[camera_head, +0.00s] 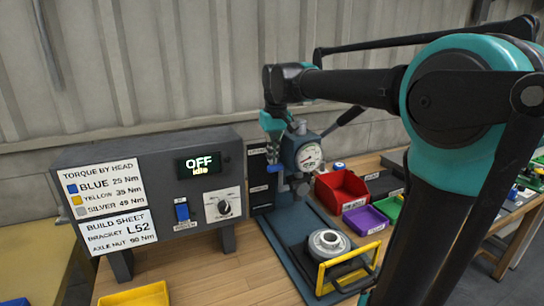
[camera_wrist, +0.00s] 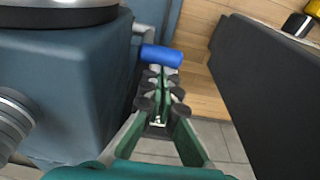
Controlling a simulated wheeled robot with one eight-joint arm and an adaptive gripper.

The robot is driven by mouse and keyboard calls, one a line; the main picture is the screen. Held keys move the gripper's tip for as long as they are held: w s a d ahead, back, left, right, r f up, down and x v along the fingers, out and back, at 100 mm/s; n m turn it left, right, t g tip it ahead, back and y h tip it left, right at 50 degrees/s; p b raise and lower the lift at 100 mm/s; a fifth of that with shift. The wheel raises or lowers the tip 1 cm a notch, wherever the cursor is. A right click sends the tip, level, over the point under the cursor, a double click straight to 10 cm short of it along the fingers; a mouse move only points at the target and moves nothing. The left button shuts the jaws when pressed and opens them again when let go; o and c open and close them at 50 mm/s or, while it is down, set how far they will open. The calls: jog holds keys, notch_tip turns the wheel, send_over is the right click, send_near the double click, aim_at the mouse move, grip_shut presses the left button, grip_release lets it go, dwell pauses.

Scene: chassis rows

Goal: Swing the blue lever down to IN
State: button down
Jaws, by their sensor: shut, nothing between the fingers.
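The blue lever (camera_wrist: 161,56) shows in the wrist view as a blue cylindrical grip on a short grey arm, beside the blue-grey press body (camera_wrist: 70,90). In the head view its blue grip (camera_head: 278,184) is at the left of the press with the dial gauge (camera_head: 310,156). My gripper (camera_wrist: 158,76) has its fingers together, with their tips right by the grip; I cannot tell whether they touch it. In the head view my gripper (camera_head: 274,155) hangs just above the grip, its fingers partly hard to make out. The label plate's wording is too small to read.
A dark plate (camera_head: 259,170) with white labels stands left of the press. The grey control box (camera_head: 140,155) reads "OFF idle". A red bin (camera_head: 342,190), a purple bin (camera_head: 365,220) and a round part (camera_head: 329,243) with a yellow-framed item are to the right and front.

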jog(key=shift+s+d, duration=0.1)
jog(key=shift+s, duration=0.05)
jog(key=s+d+f+t+y, duration=0.5)
jog(key=s+f+t, duration=0.5)
jog(key=s+t, duration=0.1)
jog(key=shift+s+f+t, duration=0.2)
jog(key=shift+s+t, duration=0.2)
jog(key=shift+s, duration=0.15)
dwell(0.7)
